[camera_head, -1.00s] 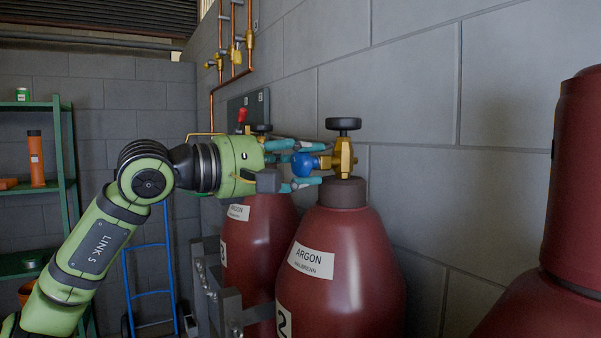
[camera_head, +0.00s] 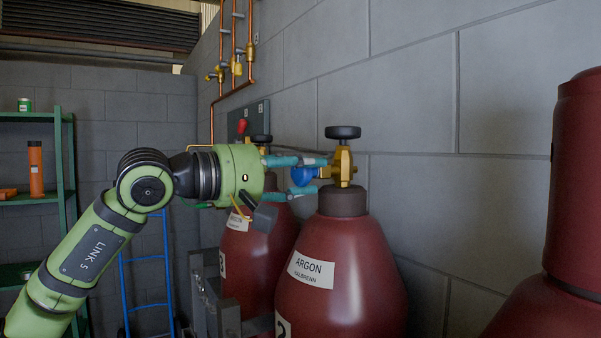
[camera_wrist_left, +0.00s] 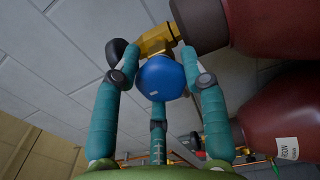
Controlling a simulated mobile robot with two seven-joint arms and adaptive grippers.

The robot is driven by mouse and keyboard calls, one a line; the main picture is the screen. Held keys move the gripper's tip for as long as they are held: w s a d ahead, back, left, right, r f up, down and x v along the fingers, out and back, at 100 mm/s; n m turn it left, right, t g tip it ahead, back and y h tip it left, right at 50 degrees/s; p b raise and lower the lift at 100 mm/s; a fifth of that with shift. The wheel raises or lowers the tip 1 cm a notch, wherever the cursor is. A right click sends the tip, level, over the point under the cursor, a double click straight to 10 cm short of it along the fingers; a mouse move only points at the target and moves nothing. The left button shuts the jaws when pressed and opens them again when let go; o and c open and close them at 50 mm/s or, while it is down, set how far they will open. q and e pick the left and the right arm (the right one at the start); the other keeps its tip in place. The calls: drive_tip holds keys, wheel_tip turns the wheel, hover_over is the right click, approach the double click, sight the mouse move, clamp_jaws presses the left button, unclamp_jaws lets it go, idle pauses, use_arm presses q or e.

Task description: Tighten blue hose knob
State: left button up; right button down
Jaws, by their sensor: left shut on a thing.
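The blue hose knob (camera_head: 303,176) sits on the side of the brass valve (camera_head: 343,166) on top of the dark red argon cylinder (camera_head: 336,262). A black handwheel (camera_head: 342,132) tops that valve. My left gripper (camera_head: 310,174) reaches in from the left with its teal fingers around the knob, shut on it. In the left wrist view the blue knob (camera_wrist_left: 161,78) lies between the fingers, with the brass valve (camera_wrist_left: 157,40) just beyond it. My right gripper is not in view.
A second red cylinder (camera_head: 255,250) stands behind on the left, in a grey metal rack (camera_head: 215,305). Another red cylinder (camera_head: 560,200) is close at the right edge. The block wall (camera_head: 410,95) runs close behind the valve. A blue hand truck (camera_head: 147,270) and green shelf (camera_head: 62,170) are at left.

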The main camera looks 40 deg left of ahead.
use_arm(q)
drive_tip(key=shift+d+f, duration=0.15)
drive_tip(key=shift+f, duration=0.1)
drive_tip(key=o, duration=1.1)
drive_tip(key=shift+o, duration=0.2)
drive_tip(key=shift+d+r, duration=0.1)
drive_tip(key=shift+r, duration=0.05)
drive_tip(key=shift+s, duration=0.15)
drive_tip(key=shift+s+r, duration=0.1)
drive_tip(key=shift+s, duration=0.15)
drive_tip(key=v, duration=1.1)
drive_tip(key=shift+s, duration=0.15)
